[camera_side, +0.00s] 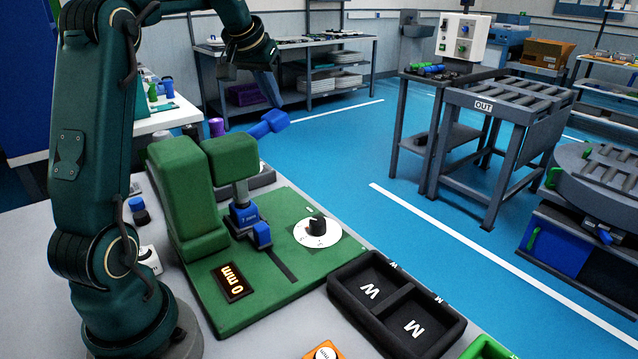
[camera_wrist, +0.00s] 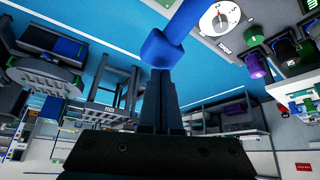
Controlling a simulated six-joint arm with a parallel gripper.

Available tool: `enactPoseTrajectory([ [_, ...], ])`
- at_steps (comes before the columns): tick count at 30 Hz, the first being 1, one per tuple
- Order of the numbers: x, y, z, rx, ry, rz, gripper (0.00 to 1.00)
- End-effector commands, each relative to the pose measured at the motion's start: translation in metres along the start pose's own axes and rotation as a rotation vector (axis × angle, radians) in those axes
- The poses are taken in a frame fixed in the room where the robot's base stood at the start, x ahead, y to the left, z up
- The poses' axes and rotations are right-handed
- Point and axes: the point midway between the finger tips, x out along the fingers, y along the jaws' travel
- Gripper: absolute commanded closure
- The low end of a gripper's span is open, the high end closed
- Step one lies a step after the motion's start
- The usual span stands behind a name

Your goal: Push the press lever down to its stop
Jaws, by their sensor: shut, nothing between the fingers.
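The green press (camera_side: 185,190) stands on a green base plate. Its blue press lever (camera_side: 256,130) sticks out to the right from the press head (camera_side: 231,160), tilted upward, with a thick blue knob (camera_side: 275,119) at its end. The knob also shows in the wrist view (camera_wrist: 161,48), with the lever rising beyond it. My gripper (camera_side: 275,102) is shut and empty, fingers pointing down just above the knob. In the wrist view its fingertips (camera_wrist: 161,73) are right at the knob; I cannot tell whether they touch. The press display (camera_side: 233,282) reads 0 mm.
A blue part (camera_side: 245,217) sits below the press head. A white dial with a black knob (camera_side: 317,229) is on the base plate. A black two-compartment tray (camera_side: 458,331), marked W and M, lies at the front right. Open floor lies right of the lever.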

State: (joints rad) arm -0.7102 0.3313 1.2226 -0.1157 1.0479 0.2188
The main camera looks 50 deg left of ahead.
Motion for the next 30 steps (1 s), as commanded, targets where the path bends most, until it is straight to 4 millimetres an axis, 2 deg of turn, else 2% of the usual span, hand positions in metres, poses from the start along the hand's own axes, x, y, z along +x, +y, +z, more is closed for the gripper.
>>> enactPoseTrajectory([
  [30, 0.038, 0.0, 0.025, 0.001, -0.007, 0.0, 1.0],
])
